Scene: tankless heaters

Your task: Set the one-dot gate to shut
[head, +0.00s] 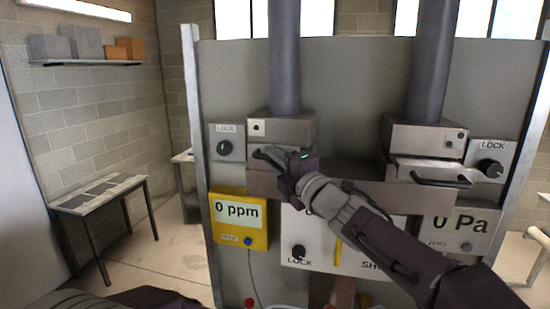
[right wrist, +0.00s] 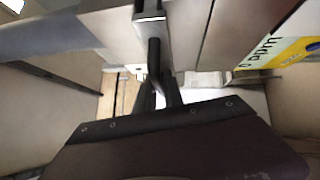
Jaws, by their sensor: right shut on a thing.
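The one-dot gate sits in a grey metal housing (head: 284,132) under the left duct, with a small one-dot label (head: 258,128) on its front. Its black handle (head: 266,156) shows just left of my right gripper (head: 281,160). In the right wrist view the dark handle bar (right wrist: 153,58) runs down to the fingers of my right gripper (right wrist: 160,97), which are shut on it. My gripper and wrist hide part of the gate front, so I cannot tell how far the gate stands out. My left gripper is not in view.
A second gate (head: 433,172) with a black handle sits under the right duct. Knobs marked LOCK (head: 225,148) (head: 491,168) flank the gates. Below are a yellow ppm meter (head: 240,218) and a Pa display (head: 459,222). A table (head: 98,192) stands at the left wall.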

